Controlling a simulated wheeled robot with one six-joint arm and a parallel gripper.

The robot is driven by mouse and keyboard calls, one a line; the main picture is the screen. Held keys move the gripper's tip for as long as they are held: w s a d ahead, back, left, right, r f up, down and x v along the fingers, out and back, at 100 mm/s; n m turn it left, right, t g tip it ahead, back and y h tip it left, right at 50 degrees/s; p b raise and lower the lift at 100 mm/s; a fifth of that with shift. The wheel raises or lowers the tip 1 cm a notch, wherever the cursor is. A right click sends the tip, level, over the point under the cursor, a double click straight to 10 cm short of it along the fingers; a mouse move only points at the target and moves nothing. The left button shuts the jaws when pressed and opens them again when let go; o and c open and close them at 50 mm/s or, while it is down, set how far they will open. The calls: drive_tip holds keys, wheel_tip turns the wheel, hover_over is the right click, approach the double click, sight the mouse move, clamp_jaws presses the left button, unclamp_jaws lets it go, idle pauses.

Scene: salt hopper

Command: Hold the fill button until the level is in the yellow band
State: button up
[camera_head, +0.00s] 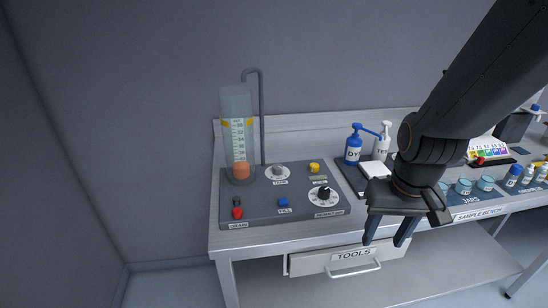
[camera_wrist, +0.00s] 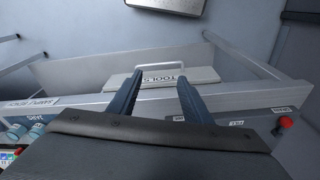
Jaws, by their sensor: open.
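The blue fill button (camera_head: 283,202) is on the front of the grey control panel (camera_head: 262,207), above a label that reads FILL. The clear level tube (camera_head: 236,108) stands at the panel's back left. Orange content (camera_head: 241,170) sits low in it, well below the yellow band marks (camera_head: 224,122) near the top of the scale. My gripper (camera_head: 384,240) is open and empty, in front of the bench edge near the tools drawer, to the right of the panel. In the wrist view, its two fingers (camera_wrist: 155,90) point toward the drawer, with nothing between them.
A red button (camera_head: 237,213), a black knob (camera_head: 323,194), a grey dial (camera_head: 278,171) and a yellow button (camera_head: 314,167) share the panel. Blue (camera_head: 353,147) and white (camera_head: 382,142) bottles stand behind my gripper. The tools drawer (camera_head: 345,257) is below the bench top. Jars (camera_head: 464,187) are at right.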

clamp_jaws()
idle(1.6)
